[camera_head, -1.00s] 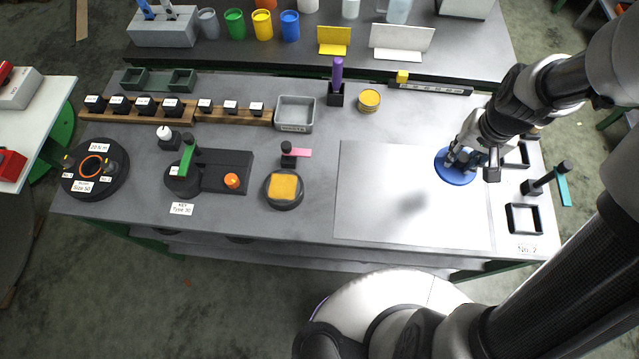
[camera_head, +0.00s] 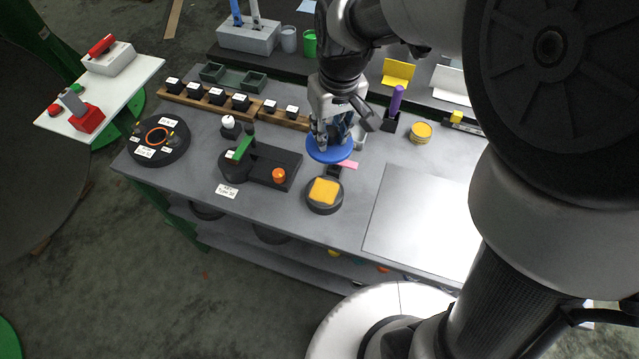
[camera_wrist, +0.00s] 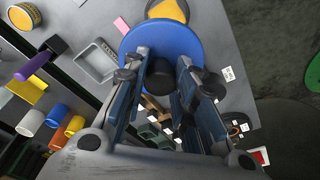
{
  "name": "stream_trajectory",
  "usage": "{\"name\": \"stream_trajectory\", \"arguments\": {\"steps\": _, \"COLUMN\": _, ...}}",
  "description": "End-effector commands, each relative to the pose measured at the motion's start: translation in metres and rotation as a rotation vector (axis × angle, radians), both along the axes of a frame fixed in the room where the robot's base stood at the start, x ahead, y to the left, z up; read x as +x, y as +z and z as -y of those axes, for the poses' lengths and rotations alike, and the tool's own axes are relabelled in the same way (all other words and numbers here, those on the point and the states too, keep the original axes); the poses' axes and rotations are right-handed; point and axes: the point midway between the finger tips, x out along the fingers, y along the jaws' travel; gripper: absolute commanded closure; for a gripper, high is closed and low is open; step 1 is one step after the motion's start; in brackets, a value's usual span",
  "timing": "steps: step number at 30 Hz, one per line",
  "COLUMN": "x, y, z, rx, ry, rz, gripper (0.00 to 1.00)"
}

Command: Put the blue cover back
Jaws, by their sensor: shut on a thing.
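The blue cover (camera_head: 329,150) is a round disc with a dark knob on top. My gripper (camera_head: 335,133) is shut on the cover's knob and holds the cover above the table. In the wrist view the gripper's fingers (camera_wrist: 158,85) stand on both sides of the dark knob, with the blue cover (camera_wrist: 160,42) beyond them. In the head view the cover hangs behind a round dark holder (camera_head: 324,200) with a yellow square top (camera_head: 324,190), apart from it. The cover partly hides the stand with the pink strip (camera_head: 348,165).
A black round station (camera_head: 160,142) with an orange ring is at the left. A dark block with an orange knob (camera_head: 279,175) stands left of the yellow-topped holder. A purple-handled tool (camera_head: 396,103) stands upright at the right. The pale mat (camera_head: 420,225) is clear.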

Motion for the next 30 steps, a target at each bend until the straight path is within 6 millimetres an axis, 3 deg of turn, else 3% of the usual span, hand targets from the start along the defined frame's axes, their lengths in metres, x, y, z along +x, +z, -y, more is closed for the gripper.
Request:
{"name": "stream_trajectory", "arguments": {"steps": 2, "x": -0.002, "y": 0.000, "z": -0.007, "rx": 0.000, "ry": 0.025, "rz": 0.000, "gripper": 1.00}}
{"name": "stream_trajectory", "arguments": {"steps": 5, "x": -0.003, "y": -0.018, "z": -0.008, "rx": -0.001, "ry": 0.032, "rz": -0.005, "gripper": 1.00}}
{"name": "stream_trajectory", "arguments": {"steps": 18, "x": -0.002, "y": -0.132, "z": -0.008, "rx": 0.000, "ry": 0.027, "rz": -0.003, "gripper": 1.00}}
{"name": "stream_trajectory", "arguments": {"steps": 30, "x": -0.002, "y": -0.169, "z": -0.007, "rx": 0.000, "ry": 0.028, "rz": -0.002, "gripper": 1.00}}
